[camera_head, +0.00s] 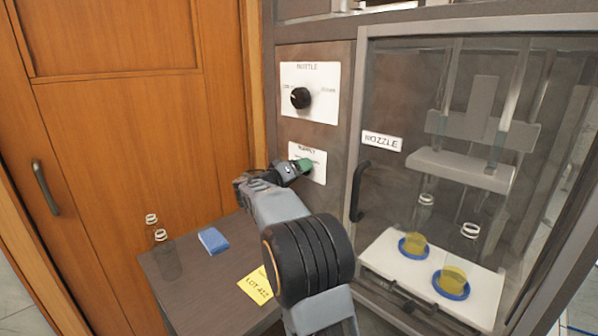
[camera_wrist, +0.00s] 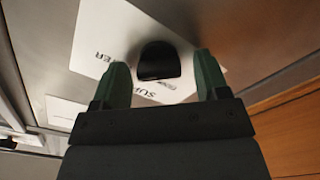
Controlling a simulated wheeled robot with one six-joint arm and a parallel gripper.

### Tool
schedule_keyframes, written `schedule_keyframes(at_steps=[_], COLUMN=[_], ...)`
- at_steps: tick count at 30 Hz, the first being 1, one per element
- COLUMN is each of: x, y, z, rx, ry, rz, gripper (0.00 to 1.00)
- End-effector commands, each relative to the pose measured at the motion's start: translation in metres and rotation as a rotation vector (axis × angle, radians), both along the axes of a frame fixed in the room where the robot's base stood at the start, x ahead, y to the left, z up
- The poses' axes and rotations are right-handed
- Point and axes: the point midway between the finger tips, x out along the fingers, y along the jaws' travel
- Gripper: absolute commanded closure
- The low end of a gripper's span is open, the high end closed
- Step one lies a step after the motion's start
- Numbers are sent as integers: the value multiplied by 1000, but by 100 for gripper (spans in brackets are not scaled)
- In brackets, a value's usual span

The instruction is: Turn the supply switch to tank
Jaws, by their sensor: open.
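The supply switch is a black knob (camera_wrist: 159,61) on a white label plate (camera_wrist: 100,45) on the machine's front panel. In the head view the supply plate (camera_head: 319,157) sits below the bottle plate, and my gripper hides most of the switch. My gripper (camera_wrist: 158,80) is open, with one green finger on each side of the knob in the wrist view. Gaps show between the fingers and the knob. In the head view my gripper (camera_head: 303,165) is right at the plate. The lettering is partly covered, so I cannot read the switch's setting.
A bottle knob (camera_head: 300,97) is above. A nozzle door (camera_head: 400,100) with a dark handle (camera_head: 357,190) stands to the right, with bottles on blue rings behind it. A side table (camera_head: 190,290) holds two clear bottles, a blue block (camera_head: 213,241) and a yellow note (camera_head: 255,286).

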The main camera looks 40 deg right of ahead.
Motion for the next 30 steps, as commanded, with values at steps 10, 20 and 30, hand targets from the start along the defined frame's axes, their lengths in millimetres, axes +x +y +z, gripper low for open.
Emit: schedule_keyframes(at_steps=[10, 20, 30], x=[0, 0, 0], y=[0, 0, 1], z=[0, 0, -1], rx=[0, 0, -20], ry=[0, 1, 117], rz=[0, 0, 1], gripper=[58, 81, 81])
